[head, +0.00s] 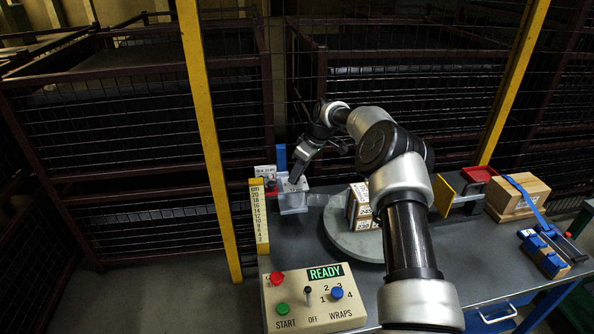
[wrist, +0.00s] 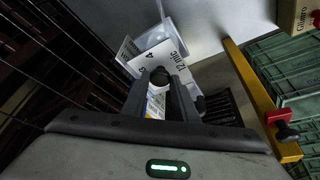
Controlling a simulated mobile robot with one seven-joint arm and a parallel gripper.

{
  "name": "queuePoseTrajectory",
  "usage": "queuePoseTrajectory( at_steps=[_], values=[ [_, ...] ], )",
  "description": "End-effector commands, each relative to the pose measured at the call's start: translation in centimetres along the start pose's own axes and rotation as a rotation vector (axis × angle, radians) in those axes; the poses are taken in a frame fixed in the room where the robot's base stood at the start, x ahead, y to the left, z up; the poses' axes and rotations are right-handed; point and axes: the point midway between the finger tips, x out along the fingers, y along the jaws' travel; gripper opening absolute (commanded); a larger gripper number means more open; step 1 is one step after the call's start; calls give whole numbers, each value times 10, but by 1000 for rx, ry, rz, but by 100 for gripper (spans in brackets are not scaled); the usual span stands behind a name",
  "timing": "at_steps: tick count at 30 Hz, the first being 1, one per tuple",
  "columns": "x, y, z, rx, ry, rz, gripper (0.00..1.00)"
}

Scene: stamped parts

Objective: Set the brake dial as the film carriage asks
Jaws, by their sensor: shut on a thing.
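The film carriage (head: 292,200) is a grey block beside a blue mast (head: 281,157), at the back left of the table. My gripper (head: 294,178) reaches down at the carriage. In the wrist view my gripper (wrist: 160,84) has its fingers closed about a dark round knob (wrist: 160,75), which looks like the brake dial. The dial's pointer and most of its scale are hidden by the fingers.
A round turntable (head: 345,238) bears stacked boxes (head: 358,205). The front control box (head: 312,312) shows READY, with buttons and a WRAPS knob. A yellow height scale (head: 259,215) stands at left. A strapped carton (head: 517,195) sits at right. Mesh fencing lies behind.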

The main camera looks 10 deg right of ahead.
Motion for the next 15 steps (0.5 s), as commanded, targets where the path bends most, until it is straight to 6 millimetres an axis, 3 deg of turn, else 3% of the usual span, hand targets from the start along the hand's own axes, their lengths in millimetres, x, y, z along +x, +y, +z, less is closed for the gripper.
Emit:
queuePoseTrajectory(
  at_steps=[15],
  values=[
    [-1, 3, -2, -232, 1, -93, 4]
  ],
)
